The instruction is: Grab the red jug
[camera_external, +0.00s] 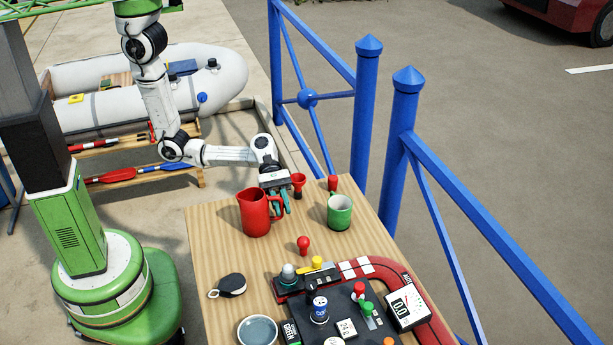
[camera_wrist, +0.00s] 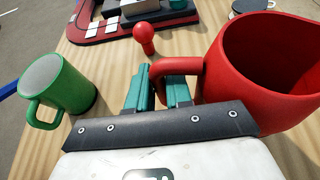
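The red jug (camera_external: 255,214) stands upright on the wooden table, near its far left part. In the wrist view the jug (camera_wrist: 262,75) fills the right side, with its handle pointing left. My gripper (camera_external: 277,203) is at the handle, on the right side of the jug. In the wrist view the teal fingers of my gripper (camera_wrist: 160,85) are close together, one on each side of the handle, with the red handle filling the narrow gap. Part of the handle is hidden behind the fingers.
A green mug (camera_external: 340,212) stands right of my gripper. Red small items (camera_external: 298,182) stand just behind it. A red knob-topped piece (camera_external: 303,244) is in front, before the control gear (camera_external: 345,300). A blue railing (camera_external: 400,150) runs along the right. Bare table lies left of the jug.

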